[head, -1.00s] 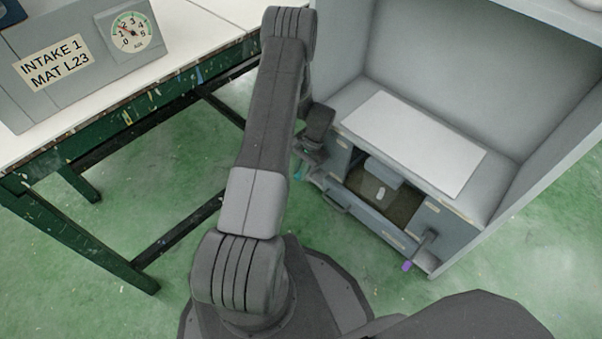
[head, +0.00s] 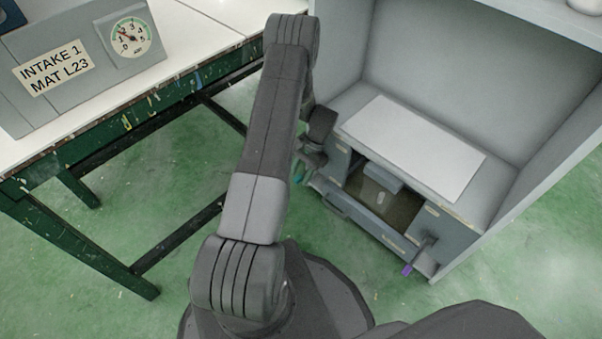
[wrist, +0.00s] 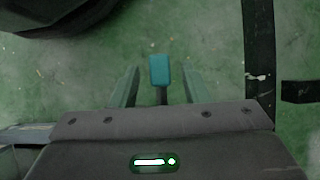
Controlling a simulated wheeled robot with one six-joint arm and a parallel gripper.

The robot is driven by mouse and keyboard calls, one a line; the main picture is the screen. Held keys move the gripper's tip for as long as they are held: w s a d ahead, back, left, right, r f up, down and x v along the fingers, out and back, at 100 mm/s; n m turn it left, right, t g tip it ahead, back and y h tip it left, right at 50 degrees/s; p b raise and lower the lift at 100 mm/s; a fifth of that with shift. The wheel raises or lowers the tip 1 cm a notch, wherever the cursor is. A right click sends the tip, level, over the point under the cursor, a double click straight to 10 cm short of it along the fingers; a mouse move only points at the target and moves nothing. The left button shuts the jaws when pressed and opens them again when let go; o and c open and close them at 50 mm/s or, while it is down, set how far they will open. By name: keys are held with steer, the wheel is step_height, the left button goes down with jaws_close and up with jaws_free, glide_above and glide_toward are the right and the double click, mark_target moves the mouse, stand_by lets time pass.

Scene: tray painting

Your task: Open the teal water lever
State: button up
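The teal lever handle (wrist: 160,70) shows in the wrist view, on a dark stem, between the two fingers of my gripper (wrist: 160,78). A gap is visible on each side of the handle, so the fingers are open and not pressed on it. In the head view my gripper (head: 304,168) is low at the left front of the grey cabinet (head: 440,222), partly hidden by my arm. Only a small bit of teal (head: 299,176) shows there.
A purple-ended lever (head: 407,269) is on the cabinet's right front. An open drawer or recess (head: 350,205) lies between. A green-legged table (head: 140,125) with a dial gauge (head: 130,37) and an "INTAKE 1 MAT L23" box stands left.

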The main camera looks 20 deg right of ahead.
mark_target(301, 175)
steer(key=shift+r, duration=0.1)
step_height(301, 175, up, 10)
steer(key=p, duration=0.3)
steer(key=shift+c, duration=0.4)
